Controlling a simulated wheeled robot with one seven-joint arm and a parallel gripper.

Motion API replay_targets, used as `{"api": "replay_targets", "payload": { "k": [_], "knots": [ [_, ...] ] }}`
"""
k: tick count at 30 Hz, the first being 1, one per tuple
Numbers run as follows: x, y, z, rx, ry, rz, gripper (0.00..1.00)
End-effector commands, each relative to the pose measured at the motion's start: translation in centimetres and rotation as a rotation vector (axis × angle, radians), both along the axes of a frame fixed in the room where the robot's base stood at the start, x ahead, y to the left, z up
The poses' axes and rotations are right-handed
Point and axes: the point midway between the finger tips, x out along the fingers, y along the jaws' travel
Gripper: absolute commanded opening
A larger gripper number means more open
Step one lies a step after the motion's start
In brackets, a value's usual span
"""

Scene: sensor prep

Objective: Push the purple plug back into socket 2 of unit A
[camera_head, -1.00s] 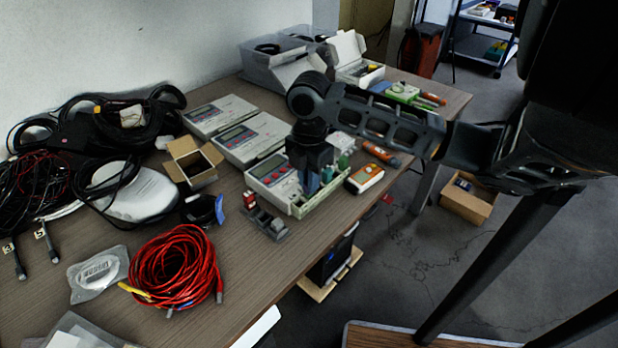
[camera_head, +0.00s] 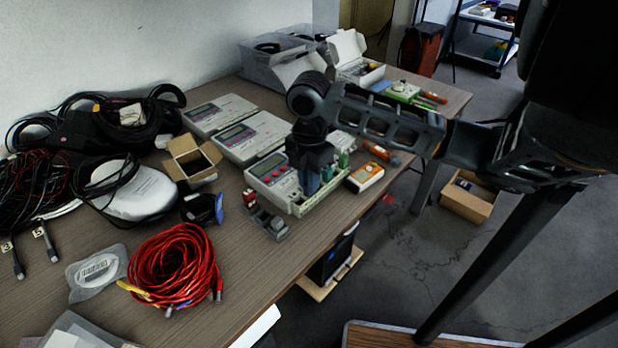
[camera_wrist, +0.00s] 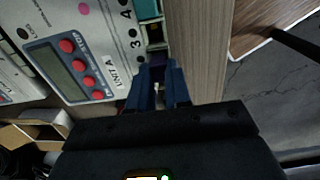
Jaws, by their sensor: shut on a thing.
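Unit A (camera_wrist: 85,50) is a pale grey box with a display, red buttons and a row of numbered sockets along its edge. It stands on the table in the head view (camera_head: 265,170). My gripper (camera_wrist: 158,75) points down at the socket edge, its blue fingers closed on the purple plug (camera_wrist: 156,56). Only a small dark purple part shows between the fingertips. The fingers hide socket 2, so I cannot tell how deep the plug sits. My gripper (camera_head: 318,186) is at the unit's front edge in the head view.
Green plugs (camera_head: 343,161) stand beside my gripper on the unit's edge. An orange-and-white meter (camera_head: 365,178) lies to the right. A grey block (camera_head: 269,222) and a red plug (camera_head: 249,198) lie to the left. The table's front edge is close by.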

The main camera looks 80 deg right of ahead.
Motion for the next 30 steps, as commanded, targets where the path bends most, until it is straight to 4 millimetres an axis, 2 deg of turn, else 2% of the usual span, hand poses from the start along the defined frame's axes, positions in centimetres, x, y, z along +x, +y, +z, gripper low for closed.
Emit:
{"api": "replay_targets", "payload": {
  "k": [2, 3, 12, 17, 20, 30],
  "knots": [
    [0.00, 0.00, 0.00, 0.000, 0.000, 0.000, 0.00],
    [0.00, 0.00, 0.00, 0.000, 0.000, 0.000, 0.21],
    [-0.01, -0.01, 0.02, 0.000, 0.000, 0.000, 0.48],
    [-0.01, -0.01, 0.02, 0.000, 0.000, 0.000, 0.49],
    [0.00, -0.01, 0.02, 0.000, 0.000, 0.000, 0.56],
    [0.00, -0.02, 0.46, -0.001, -0.001, 0.000, 0.56]
  ]
}}
